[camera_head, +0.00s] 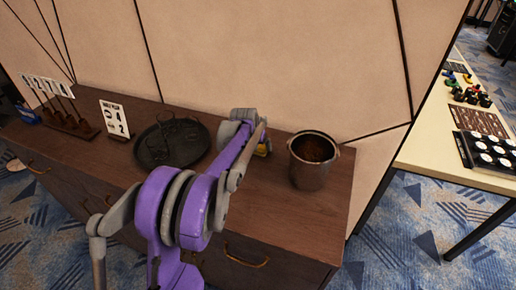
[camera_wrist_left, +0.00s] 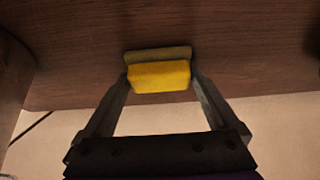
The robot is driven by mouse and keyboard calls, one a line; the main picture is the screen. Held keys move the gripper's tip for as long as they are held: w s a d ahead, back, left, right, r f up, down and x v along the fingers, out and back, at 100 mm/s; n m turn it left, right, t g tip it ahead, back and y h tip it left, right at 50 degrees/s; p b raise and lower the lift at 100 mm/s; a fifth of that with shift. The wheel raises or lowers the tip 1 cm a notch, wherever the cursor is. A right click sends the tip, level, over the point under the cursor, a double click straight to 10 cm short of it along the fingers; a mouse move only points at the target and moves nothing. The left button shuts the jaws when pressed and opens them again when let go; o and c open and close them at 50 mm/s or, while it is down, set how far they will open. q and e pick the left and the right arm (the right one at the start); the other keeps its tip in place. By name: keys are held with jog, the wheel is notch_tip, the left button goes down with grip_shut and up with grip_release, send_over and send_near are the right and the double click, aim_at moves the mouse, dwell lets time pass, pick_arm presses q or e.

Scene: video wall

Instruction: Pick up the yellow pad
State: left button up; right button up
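The yellow pad (camera_wrist_left: 160,77) shows in the left wrist view between the two fingertips of my left gripper (camera_wrist_left: 160,80). It has a bright yellow body and a duller, brownish-yellow strip along one edge. The fingertips meet its two sides with no clear gap. Whether the pad touches the wooden top is hard to tell. In the head view my left gripper (camera_head: 263,145) is low over the cabinet top, left of the metal pot, and only a small bit of yellow shows there, mostly hidden by my arm. My right gripper is not in view.
A metal pot (camera_head: 311,168) stands close to the right of my gripper. A dark round tray (camera_head: 150,152) lies to the left on the wooden cabinet (camera_head: 270,205). A number sign (camera_head: 115,119) and a peg rack (camera_head: 65,124) stand farther left. A wall panel rises behind.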

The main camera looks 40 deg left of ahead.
pick_arm(q)
jog(key=c, duration=0.7)
jog(key=shift+r, duration=0.15)
notch_tip(320, 180, up, 10)
jog(key=shift+f+p, duration=0.1)
jog(key=shift+p, duration=0.25)
jog(key=o, duration=0.6)
jog(key=c, duration=0.4)
jog(key=shift+d, duration=0.1)
jog(key=shift+c, duration=0.3)
